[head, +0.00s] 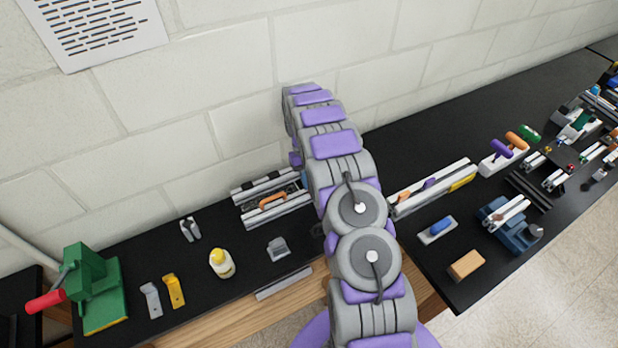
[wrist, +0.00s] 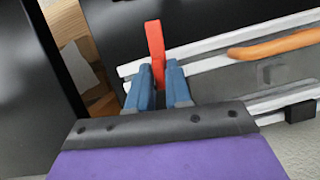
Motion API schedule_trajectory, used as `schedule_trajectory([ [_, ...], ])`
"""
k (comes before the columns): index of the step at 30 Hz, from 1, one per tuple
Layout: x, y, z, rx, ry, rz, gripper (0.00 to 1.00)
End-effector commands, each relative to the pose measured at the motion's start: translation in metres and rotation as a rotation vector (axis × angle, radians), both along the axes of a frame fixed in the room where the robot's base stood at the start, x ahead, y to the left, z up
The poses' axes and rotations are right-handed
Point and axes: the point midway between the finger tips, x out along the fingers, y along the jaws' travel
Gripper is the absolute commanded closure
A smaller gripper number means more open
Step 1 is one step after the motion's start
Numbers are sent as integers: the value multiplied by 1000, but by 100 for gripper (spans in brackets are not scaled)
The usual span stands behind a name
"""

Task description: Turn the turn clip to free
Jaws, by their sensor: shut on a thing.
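The red turn clip (wrist: 155,42) stands up between the two blue fingers of my gripper (wrist: 159,70) in the wrist view. The clip is at the end of a pale rail of the extrusion frame (wrist: 200,66). An orange handle (wrist: 275,45) lies along the frame to the right. In the head view the frame (head: 248,213) is on the black bench with the orange handle (head: 272,200) on it. My arm hides the clip and my gripper there.
A black block (wrist: 300,111) sits on the near rail. In the head view, a yellow bottle (head: 222,264), a grey bracket (head: 278,248) and a green press (head: 92,285) stand on the left bench. Another railed fixture (head: 430,190) lies right of my arm.

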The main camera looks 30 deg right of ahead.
Motion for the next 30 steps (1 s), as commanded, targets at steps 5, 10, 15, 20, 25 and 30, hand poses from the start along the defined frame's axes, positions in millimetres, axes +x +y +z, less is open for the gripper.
schedule_trajectory([
  [5,0,0,1,-1,-2,83,100],
  [10,0,1,1,-1,-2,127,100],
  [15,0,1,0,-1,-2,144,100],
  [20,0,1,0,-1,-1,147,100],
  [25,0,1,0,-1,-1,147,100],
  [30,0,1,0,0,-1,145,68],
])
